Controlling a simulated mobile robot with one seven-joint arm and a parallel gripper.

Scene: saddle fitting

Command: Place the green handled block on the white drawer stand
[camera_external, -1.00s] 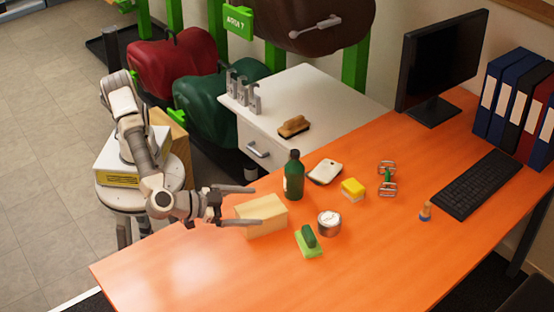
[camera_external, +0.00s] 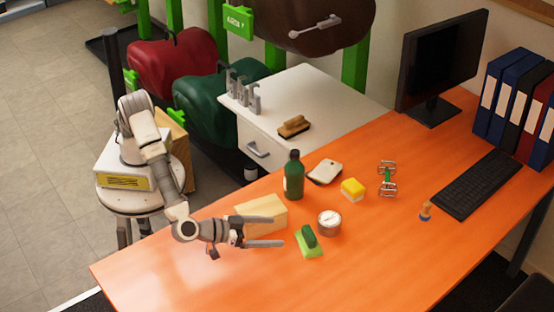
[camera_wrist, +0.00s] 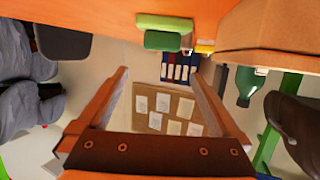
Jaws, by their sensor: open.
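The green handled block (camera_external: 308,242) lies on the orange desk with its dark green handle up. It also shows near the top of the wrist view (camera_wrist: 165,30). My gripper (camera_external: 276,232) is open and empty, low over the desk to the left of the green block and apart from it. Its spread fingers (camera_wrist: 159,74) frame the wrist view, with nothing between them. The white drawer stand (camera_external: 345,98) is beyond the desk's far edge. On its top are a brown brush (camera_external: 294,126) and grey upright hooks (camera_external: 243,95).
A tan block (camera_external: 262,214) is close beside my gripper. A round tin (camera_external: 329,223) stands right beside the green block. The desk's front is clear.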

